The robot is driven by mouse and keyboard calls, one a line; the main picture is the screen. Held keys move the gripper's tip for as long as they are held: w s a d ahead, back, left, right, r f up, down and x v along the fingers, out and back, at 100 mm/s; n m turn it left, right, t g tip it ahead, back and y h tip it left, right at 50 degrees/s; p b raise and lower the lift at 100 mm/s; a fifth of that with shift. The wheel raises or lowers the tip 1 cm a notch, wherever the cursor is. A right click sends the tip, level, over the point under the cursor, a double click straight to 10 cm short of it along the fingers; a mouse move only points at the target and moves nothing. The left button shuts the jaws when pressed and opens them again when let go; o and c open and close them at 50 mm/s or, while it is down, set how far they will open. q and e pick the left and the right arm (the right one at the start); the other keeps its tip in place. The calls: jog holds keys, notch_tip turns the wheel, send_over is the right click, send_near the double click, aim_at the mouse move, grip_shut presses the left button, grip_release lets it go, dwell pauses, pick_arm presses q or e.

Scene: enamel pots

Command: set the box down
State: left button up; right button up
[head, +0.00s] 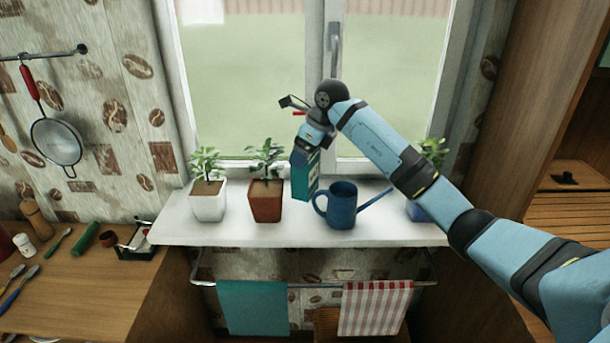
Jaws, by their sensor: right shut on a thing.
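The box (302,177) is teal with a darker side and is upright, slightly tilted. It is at the window sill (240,233), between the plant in the brown pot and the blue watering can. My right gripper (308,143) comes down from above and is shut on the top of the box. I cannot tell whether the bottom of the box touches the sill. My left gripper does not show.
A plant in a white pot (208,206) and one in a brown pot (266,205) stand left of the box. The blue watering can (341,209) is close on its right. A blue pot (418,212) is partly behind my right arm. The sill's front left is clear.

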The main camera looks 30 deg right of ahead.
aim_at(305, 175)
jog(key=shift+f, duration=3.45)
jog(key=o, duration=1.4)
